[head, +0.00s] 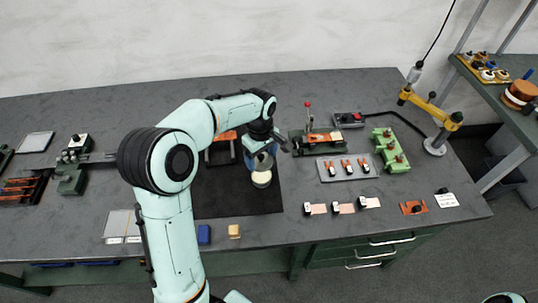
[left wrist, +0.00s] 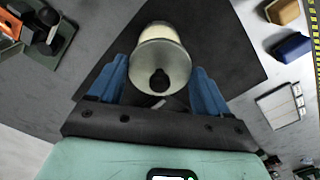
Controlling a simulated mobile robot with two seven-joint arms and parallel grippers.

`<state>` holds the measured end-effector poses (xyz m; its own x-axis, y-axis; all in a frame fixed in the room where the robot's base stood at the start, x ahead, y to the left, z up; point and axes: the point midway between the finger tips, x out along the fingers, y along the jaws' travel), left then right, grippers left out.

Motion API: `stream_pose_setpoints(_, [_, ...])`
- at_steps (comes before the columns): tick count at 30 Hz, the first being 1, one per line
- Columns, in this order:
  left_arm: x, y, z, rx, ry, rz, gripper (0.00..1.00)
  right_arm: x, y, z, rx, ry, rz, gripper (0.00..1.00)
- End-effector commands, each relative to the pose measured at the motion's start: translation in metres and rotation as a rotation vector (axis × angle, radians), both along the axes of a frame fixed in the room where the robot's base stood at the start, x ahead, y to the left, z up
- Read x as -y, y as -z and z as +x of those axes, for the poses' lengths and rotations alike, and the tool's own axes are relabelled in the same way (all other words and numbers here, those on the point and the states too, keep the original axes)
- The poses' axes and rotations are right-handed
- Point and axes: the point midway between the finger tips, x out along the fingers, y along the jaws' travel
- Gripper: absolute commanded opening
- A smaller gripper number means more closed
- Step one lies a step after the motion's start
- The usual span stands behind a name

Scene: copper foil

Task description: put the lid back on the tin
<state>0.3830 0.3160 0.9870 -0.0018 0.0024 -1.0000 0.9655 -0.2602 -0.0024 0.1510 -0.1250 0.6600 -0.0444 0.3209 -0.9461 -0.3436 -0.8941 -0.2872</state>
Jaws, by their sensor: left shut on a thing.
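My left gripper (head: 262,160) points down over the black mat, its blue fingers shut on the lid. In the left wrist view the lid is a pale round disc with a black knob (left wrist: 160,80), between the fingers of the left gripper (left wrist: 160,88). The cream tin (head: 262,180) is just below the gripper in the head view. In the left wrist view the tin (left wrist: 162,33) shows beyond the lid, which overlaps it. I cannot tell whether lid and tin touch. The gripper hides most of the lid in the head view. My right gripper is out of view.
The black mat (head: 215,204) has free room left of the tin. A blue block (head: 204,234) and a yellow block (head: 234,231) lie near the front edge. A green fixture with a red-topped lever (head: 308,118) and a grey tray (head: 347,168) stand to the right.

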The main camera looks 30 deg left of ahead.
Motion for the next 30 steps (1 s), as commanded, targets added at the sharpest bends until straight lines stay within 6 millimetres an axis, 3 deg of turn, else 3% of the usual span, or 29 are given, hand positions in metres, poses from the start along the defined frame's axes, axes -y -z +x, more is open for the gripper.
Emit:
stream_pose_setpoints(8, [-0.003,0.010,0.000,0.001,-0.002,0.000,0.49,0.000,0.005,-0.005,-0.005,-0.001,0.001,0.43])
stream_pose_setpoints(24, [-0.002,0.058,-0.001,0.000,-0.002,0.000,0.49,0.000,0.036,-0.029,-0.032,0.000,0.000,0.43])
stream_pose_setpoints(30, [-0.002,0.066,0.000,0.001,-0.001,-0.001,0.49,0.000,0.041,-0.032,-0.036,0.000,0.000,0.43])
